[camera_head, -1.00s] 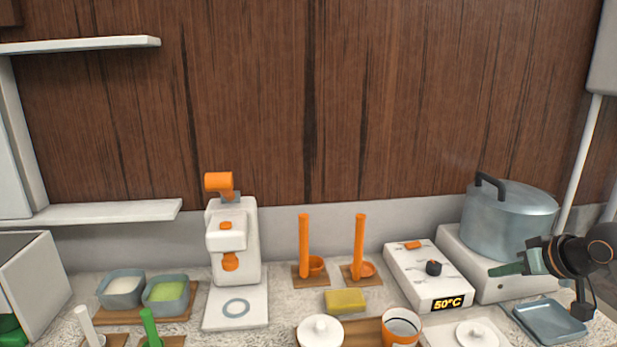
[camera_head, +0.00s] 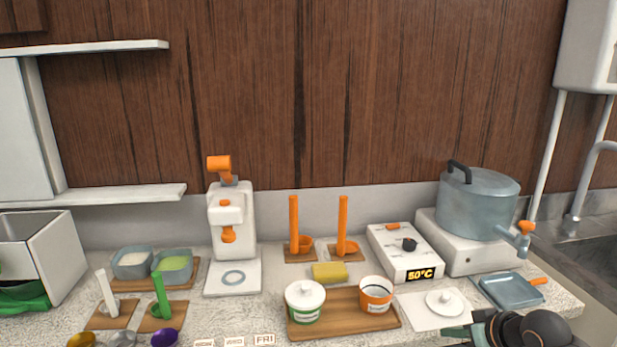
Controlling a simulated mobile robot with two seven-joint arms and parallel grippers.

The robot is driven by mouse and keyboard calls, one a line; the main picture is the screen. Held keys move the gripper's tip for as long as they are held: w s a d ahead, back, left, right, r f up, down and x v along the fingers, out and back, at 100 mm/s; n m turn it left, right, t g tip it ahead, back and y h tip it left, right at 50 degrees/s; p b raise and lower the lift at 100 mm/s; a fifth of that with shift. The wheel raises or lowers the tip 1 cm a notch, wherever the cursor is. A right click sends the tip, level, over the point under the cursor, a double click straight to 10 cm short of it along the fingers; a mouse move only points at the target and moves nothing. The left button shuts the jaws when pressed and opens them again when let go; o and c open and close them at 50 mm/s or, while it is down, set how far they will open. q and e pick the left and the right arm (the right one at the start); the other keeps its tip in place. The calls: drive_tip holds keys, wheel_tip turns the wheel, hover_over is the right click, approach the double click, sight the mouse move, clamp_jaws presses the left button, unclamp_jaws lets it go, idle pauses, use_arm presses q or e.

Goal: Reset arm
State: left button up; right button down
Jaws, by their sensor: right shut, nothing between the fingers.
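My right gripper (camera_head: 455,331) is at the bottom right edge, its dark green fingers shut and empty, pointing left. It is in front of the white lid (camera_head: 445,302) on its white board. It appears clear of the wooden tray (camera_head: 345,325) to its left, though the frame edge cuts off part of my arm. My left gripper is not in view.
A steel pot (camera_head: 478,205) stands on a white stove at the right, with a blue-grey pan (camera_head: 511,290) in front. A white dispenser (camera_head: 231,225) stands left of centre.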

drive_tip(key=s+a+f, duration=0.7)
drive_tip(key=f, duration=0.5)
drive_tip(key=s+a+f, duration=0.3)
drive_tip(key=s+f, duration=0.2)
drive_tip(key=s, duration=0.6)
drive_tip(key=s+a+f, duration=0.2)
drive_tip(key=s+f, duration=0.2)
drive_tip(key=s, duration=0.6)
drive_tip(key=shift+s+a+f+t+h+p, duration=0.35)
drive_tip(key=shift+a+f+t+h+p, duration=0.05)
drive_tip(key=c, duration=1.5)
unclamp_jaws()
